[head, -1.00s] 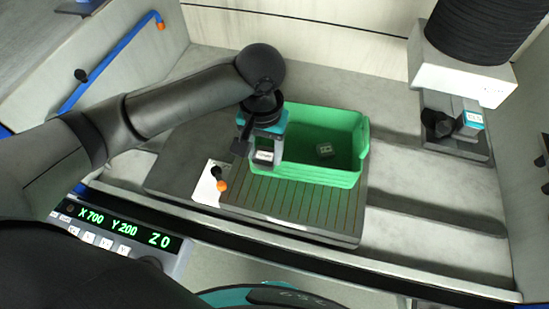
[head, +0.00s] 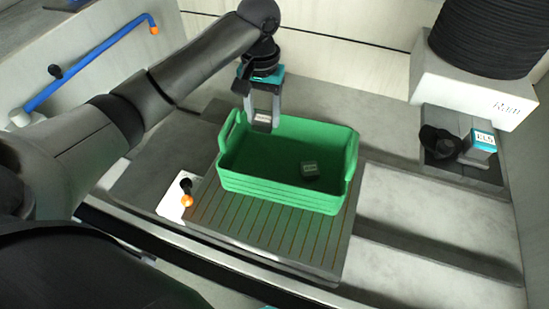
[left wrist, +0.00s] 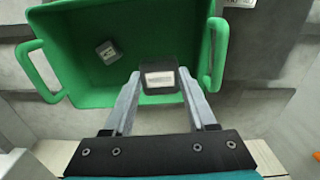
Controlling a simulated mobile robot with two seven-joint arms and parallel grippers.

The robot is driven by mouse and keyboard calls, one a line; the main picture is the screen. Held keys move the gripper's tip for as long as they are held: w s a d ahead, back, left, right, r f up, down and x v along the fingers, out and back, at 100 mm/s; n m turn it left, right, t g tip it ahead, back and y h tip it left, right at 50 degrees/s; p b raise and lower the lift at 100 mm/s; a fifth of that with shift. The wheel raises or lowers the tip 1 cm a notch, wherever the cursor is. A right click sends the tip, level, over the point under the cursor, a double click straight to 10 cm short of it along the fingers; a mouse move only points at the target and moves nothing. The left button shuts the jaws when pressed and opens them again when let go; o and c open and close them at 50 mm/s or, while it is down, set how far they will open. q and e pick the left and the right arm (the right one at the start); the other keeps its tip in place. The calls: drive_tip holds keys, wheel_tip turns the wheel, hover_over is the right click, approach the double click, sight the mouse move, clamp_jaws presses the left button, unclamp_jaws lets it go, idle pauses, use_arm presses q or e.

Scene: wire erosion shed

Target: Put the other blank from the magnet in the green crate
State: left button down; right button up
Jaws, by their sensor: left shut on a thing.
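My left gripper (head: 262,124) is shut on a small dark blank (head: 263,118) with a pale label, and holds it up near the crate's back left. The held blank also shows between the fingertips in the left wrist view (left wrist: 160,79), over the crate's edge. The green crate (head: 280,193) stands on the striped magnet (head: 262,231). Another dark blank (head: 309,169) lies on the crate floor, and shows there in the left wrist view (left wrist: 108,51). The magnet top in front of the crate is bare; the part under the crate is hidden.
A white plate with an orange-tipped lever (head: 187,197) sits at the magnet's left. At right, a white machine head (head: 455,90) hangs above a dark fixture with a teal-and-grey block (head: 482,142). A blue pipe (head: 85,68) runs along the left wall.

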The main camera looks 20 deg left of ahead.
use_arm(q)
drive_tip(key=b, duration=0.1)
hover_over(265, 163)
wheel_tip(265, 163, down, 10)
drive_tip(key=shift+r, duration=0.1)
drive_tip(key=shift+d+f+b, duration=0.1)
drive_tip(key=shift+f+b, duration=0.4)
drive_tip(key=shift+f, duration=2)
drive_tip(key=shift+f, duration=0.15)
drive_tip(key=shift+c, duration=1)
unclamp_jaws()
wheel_tip(265, 163, up, 12)
drive_tip(key=shift+r+p, duration=0.15)
drive_tip(key=shift+p, duration=0.8)
